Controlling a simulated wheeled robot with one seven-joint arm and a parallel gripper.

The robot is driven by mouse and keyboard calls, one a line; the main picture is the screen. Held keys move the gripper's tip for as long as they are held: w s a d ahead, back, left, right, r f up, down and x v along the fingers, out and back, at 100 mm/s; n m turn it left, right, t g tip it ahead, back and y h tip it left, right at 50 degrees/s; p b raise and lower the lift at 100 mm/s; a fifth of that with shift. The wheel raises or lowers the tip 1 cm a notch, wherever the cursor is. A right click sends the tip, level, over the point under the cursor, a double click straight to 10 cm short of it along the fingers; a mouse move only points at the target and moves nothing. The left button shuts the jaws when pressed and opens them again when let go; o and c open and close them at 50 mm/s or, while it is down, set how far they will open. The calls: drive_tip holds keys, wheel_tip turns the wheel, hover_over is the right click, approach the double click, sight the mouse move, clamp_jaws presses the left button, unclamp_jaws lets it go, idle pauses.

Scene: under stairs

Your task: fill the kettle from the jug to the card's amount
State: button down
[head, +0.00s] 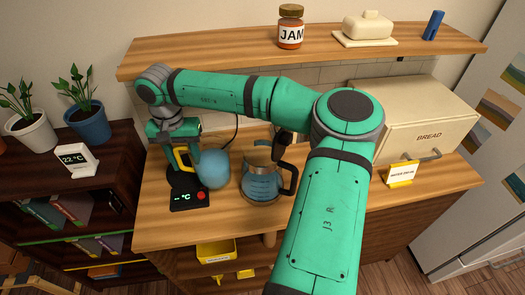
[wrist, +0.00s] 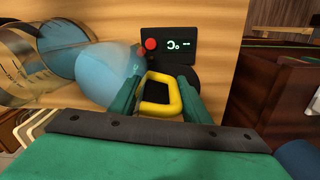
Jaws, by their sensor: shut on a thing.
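My gripper (head: 182,158) is shut on the yellow handle of a light blue jug (head: 213,168), at the left of the worktop. In the wrist view the handle loop sits between my fingers (wrist: 158,98), with the jug body (wrist: 105,72) to its left. The clear glass kettle (head: 262,186), with a dark handle and bluish contents, stands just right of the jug. It also shows in the wrist view (wrist: 25,68). I cannot tell whether water is flowing. The card (head: 402,173) stands in a yellow holder at the right; its print is too small to read surely.
The black kettle base (head: 190,198) has a red button and a display reading "-- °C"; it is beside and below the jug. A bread bin (head: 425,118) stands at the right. A shelf (head: 220,57) with a jam jar (head: 291,27) and butter dish (head: 368,28) runs above.

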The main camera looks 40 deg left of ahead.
sight(181, 147)
drive_tip(key=shift+r, duration=0.2)
drive_tip(key=shift+d+r, duration=0.15)
drive_tip(key=shift+r, duration=1.7)
drive_tip(key=shift+w, duration=0.1)
